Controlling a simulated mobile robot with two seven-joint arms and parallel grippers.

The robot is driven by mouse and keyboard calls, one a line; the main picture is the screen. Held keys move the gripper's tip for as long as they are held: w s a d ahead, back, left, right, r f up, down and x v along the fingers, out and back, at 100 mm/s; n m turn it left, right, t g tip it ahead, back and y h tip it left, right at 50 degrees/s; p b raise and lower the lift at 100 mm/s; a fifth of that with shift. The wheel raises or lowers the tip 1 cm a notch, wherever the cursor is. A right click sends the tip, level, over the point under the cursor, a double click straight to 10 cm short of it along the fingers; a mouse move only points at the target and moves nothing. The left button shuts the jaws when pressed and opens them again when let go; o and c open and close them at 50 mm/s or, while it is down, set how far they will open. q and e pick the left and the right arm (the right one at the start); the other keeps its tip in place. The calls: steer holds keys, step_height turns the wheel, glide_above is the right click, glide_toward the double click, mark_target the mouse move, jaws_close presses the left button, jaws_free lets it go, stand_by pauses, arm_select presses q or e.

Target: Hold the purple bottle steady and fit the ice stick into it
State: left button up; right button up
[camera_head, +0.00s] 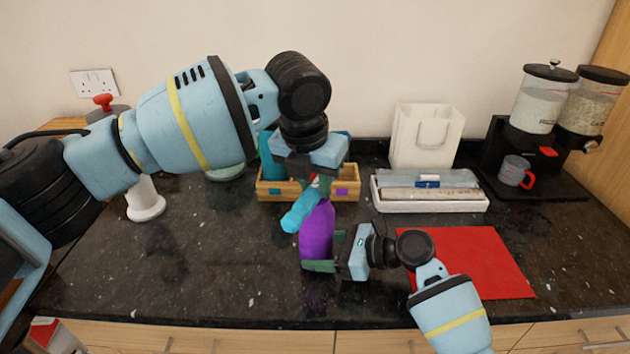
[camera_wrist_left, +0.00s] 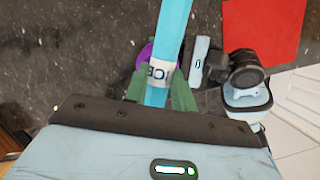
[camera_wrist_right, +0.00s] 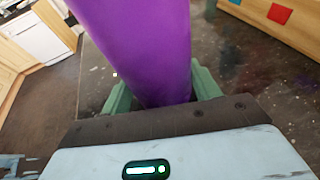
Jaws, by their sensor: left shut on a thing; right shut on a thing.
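The purple bottle (camera_head: 316,232) stands near the counter's middle, its upper part near the ice stick. My right gripper (camera_head: 322,262) is shut on its lower part from the right; the bottle also fills the right wrist view (camera_wrist_right: 140,45) between the green fingers. My left gripper (camera_head: 314,182) is above the bottle, pointing down, shut on the light-blue ice stick (camera_head: 298,214). The stick is tilted, its free end down and left, in front of the bottle's upper left. In the left wrist view the stick (camera_wrist_left: 172,30) with its "ICE" band partly covers the bottle (camera_wrist_left: 144,55). The bottle's mouth is hidden.
A wooden box (camera_head: 354,187) with blue things stands behind the bottle. A white tray (camera_head: 430,205), a white bag (camera_head: 425,135) and a dispenser stand with a mug (camera_head: 513,170) are at the back right. A red mat (camera_head: 480,260) lies right; the left counter is mostly clear.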

arm_select(q)
steer(key=o, duration=1)
steer(key=v, duration=1.2)
